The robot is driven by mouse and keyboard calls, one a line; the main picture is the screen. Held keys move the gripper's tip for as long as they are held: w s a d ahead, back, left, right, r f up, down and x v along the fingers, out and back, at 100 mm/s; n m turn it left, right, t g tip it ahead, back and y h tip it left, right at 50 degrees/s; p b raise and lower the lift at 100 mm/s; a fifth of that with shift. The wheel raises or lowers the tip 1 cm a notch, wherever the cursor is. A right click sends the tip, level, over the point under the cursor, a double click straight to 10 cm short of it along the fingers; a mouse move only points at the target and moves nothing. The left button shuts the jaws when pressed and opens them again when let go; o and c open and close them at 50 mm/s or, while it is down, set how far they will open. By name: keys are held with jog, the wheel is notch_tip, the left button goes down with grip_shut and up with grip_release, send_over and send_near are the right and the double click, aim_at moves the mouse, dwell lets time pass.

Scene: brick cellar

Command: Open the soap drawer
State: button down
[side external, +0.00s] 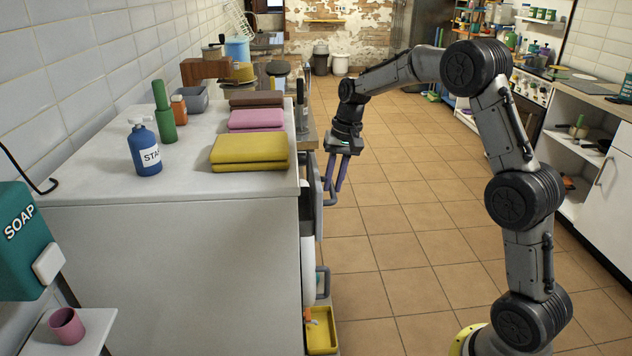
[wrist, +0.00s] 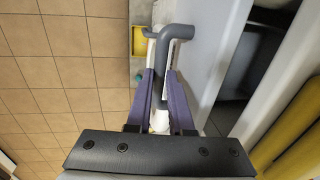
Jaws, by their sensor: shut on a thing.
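My gripper (side external: 333,185) is at the front of the white machine, with its purple fingers pointing down at a grey bar handle (side external: 331,197). In the wrist view the fingers (wrist: 162,78) are close together at the handle (wrist: 180,33) and shut on it; the exact contact is partly hidden. The handle belongs to a pale grey front panel (wrist: 215,45). A dark gap (wrist: 240,62) shows between this panel and the machine's body. In the side view the panel is seen nearly edge-on, so I cannot tell whether it is the soap drawer's front.
A lower handle (side external: 323,283) and a yellow tray (side external: 321,332) lie below. The tiled floor (side external: 400,230) to the right is clear.

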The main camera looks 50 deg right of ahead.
jog(key=s+d, duration=0.6)
jog(key=shift+d+r, duration=0.15)
jog(key=shift+d, duration=0.05)
jog(key=c, duration=1.1)
grip_release()
jog(key=shift+s, duration=0.1)
jog(key=r, duration=0.4)
jog(key=s+d+r, duration=0.1)
jog(key=r, duration=0.8)
jog(key=shift+s+d+r, duration=0.25)
jog(key=shift+s+d, duration=0.1)
jog(key=shift+s, duration=0.05)
